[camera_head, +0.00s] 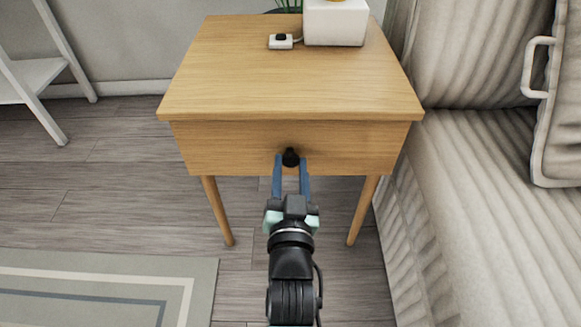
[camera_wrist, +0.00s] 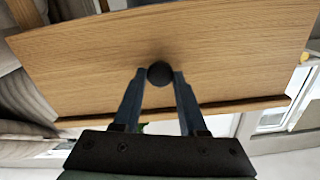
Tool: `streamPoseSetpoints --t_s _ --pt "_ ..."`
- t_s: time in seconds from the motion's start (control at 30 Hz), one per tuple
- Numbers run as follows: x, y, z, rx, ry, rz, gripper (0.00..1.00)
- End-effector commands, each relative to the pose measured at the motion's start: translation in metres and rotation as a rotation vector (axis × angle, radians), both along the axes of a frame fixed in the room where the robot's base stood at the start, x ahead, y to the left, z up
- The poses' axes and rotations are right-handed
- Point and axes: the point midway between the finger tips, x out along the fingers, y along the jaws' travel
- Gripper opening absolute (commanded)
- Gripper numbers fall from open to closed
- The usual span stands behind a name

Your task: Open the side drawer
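The side drawer (camera_head: 235,145) is the wooden front under the top of a small bedside table (camera_head: 250,85). The front looks closed under the top. A round black knob (camera_head: 290,157) sits at its middle. The knob also shows in the wrist view (camera_wrist: 160,73), against the wood front (camera_wrist: 90,65). My gripper (camera_head: 291,162) reaches the front with its two blue fingers, one on each side of the knob. In the wrist view my gripper (camera_wrist: 160,78) has its fingertips at the knob's edges. I cannot tell whether they press on it or leave a thin gap.
A white lamp base (camera_head: 335,22) and a small white device (camera_head: 281,42) stand on the tabletop. A ribbed beige sofa (camera_head: 470,190) is close on the right. A striped rug (camera_head: 100,285) lies front left. A white stand (camera_head: 45,75) is far left. Floor before the table is clear.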

Motion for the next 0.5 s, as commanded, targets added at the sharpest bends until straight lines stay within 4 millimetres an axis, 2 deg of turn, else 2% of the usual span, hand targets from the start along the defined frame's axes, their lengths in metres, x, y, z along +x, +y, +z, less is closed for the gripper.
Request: streamPoseSetpoints --t_s 0.03,0.13,0.17,0.5 --pt "-0.0001 0.0003 0.0000 0.000 0.000 0.001 0.21" --pt "-0.0002 0.0004 0.0000 0.000 0.000 0.001 0.03" --pt "-0.0002 0.0004 0.0000 0.000 0.000 0.001 0.00" --pt "-0.0002 0.0006 0.0000 0.001 0.000 0.001 0.00"
